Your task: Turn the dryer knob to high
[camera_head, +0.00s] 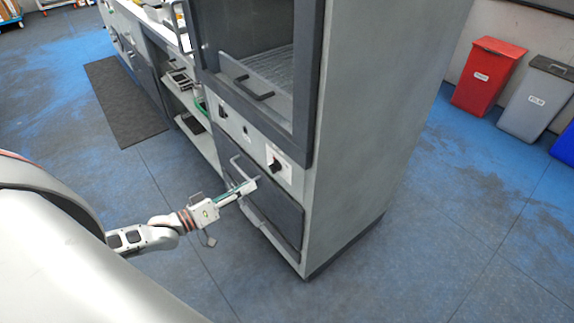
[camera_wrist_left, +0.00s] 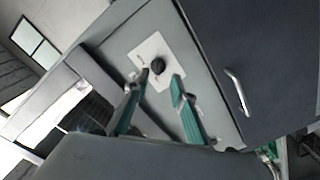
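The dryer knob (camera_head: 276,165) is a small black dial on a white plate, on the grey control strip of the tall dryer cabinet (camera_head: 365,130). In the left wrist view the knob (camera_wrist_left: 158,66) shows just beyond the fingertips, roughly between them. The dial setting is too small to read. My left gripper (camera_head: 252,186) is in front of the cabinet, lower left of the knob in the head view. In the left wrist view its two green-padded fingers (camera_wrist_left: 160,84) are apart with nothing between them, and appear not to touch the knob. My right gripper is not in view.
A lab bench with shelves (camera_head: 180,85) stands left. Red (camera_head: 487,78) and grey (camera_head: 540,95) bins stand right. Blue floor in front is clear.

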